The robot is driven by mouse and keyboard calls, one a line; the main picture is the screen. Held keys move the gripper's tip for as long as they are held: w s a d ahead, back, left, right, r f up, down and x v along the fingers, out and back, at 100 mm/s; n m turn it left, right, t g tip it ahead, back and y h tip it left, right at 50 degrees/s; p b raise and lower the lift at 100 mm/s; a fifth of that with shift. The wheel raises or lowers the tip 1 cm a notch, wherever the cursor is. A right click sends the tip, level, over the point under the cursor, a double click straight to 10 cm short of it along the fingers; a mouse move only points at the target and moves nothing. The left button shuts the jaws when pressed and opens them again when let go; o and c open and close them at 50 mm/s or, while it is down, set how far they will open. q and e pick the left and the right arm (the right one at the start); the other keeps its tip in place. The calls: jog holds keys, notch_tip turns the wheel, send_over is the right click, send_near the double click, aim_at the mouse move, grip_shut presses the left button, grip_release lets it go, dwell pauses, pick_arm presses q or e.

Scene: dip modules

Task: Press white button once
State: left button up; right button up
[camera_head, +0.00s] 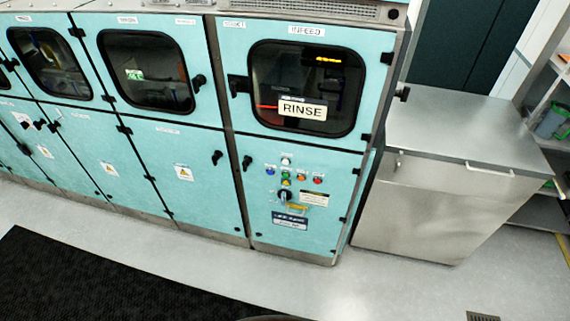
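The white button (286,161) sits at the top of a small button group on the teal infeed panel (260,220), below the window with the RINSE sign. A green button (286,174) is just below it. A blue button (270,171) is to the lower left, and red buttons (318,180) are to the lower right. A dark rotary switch (285,196) is under the group. The white button is small, and I cannot tell its pressed state. Nothing covers it. Neither of my grippers is in view.
A steel cabinet (440,205) stands right of the panel, with shelves (552,150) beyond it. More teal modules (150,90) run to the left. A black mat (90,285) lies at the lower left. The grey floor (380,290) before the panel is clear.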

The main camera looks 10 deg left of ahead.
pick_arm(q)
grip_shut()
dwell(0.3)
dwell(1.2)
